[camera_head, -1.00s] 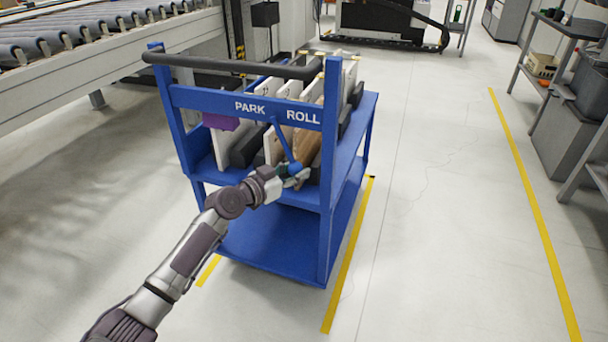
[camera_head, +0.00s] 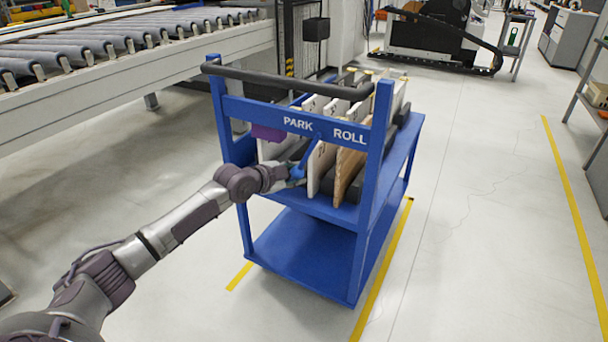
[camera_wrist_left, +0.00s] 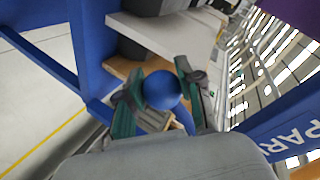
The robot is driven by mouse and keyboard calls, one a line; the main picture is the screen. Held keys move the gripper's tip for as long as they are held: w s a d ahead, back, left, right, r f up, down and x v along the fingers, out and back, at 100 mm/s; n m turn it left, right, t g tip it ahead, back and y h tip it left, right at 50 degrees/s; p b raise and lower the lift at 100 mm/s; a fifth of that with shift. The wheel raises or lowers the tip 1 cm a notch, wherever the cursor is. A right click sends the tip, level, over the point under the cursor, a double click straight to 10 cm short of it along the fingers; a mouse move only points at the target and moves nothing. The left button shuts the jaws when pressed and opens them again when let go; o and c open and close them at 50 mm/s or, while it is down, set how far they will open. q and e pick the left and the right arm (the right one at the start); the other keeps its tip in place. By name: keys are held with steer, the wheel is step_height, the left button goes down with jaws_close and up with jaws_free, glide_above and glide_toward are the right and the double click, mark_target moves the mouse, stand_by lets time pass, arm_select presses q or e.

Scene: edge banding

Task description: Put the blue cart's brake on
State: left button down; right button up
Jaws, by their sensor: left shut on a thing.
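The blue cart (camera_head: 300,250) stands on the floor in the head view. Its front bar carries the words PARK (camera_head: 298,122) on the left and ROLL (camera_head: 350,136) on the right. A blue lever hangs from this bar and slants down to the left, toward the PARK side. My left gripper (camera_head: 293,175) is shut around the lever's blue ball knob (camera_head: 297,171). In the left wrist view the knob (camera_wrist_left: 162,89) sits between the green-padded fingers. My right gripper is not in view.
Boards (camera_head: 321,165) stand upright on the cart's upper deck. A black push handle (camera_head: 290,82) crosses its top. A roller conveyor (camera_head: 120,40) is at the left and shelving (camera_head: 590,110) at the right. The floor right of the cart is clear.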

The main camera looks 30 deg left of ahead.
arm_select(q)
steer(key=shift+a+r+p, duration=0.3)
steer(key=shift+a+r, duration=0.1)
steer(key=shift+r, duration=0.1)
steer(key=shift+a+r+m+y+p, duration=0.25)
steer(key=shift+a+m+y+p, duration=0.05)
steer(key=shift+a+m+p, duration=0.2)
steer(key=shift+a+r+m+y+p, duration=0.2)
steer(key=shift+a+m+y+p, duration=0.1)
steer(key=shift+a+m+p, duration=0.15)
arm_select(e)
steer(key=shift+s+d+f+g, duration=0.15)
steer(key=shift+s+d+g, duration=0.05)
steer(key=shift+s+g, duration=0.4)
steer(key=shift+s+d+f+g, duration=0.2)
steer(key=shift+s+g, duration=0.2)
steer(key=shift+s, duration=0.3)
arm_select(q)
steer(key=c, duration=0.7)
jaws_free()
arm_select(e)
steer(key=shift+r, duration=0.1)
arm_select(q)
steer(key=shift+v, duration=5.95)
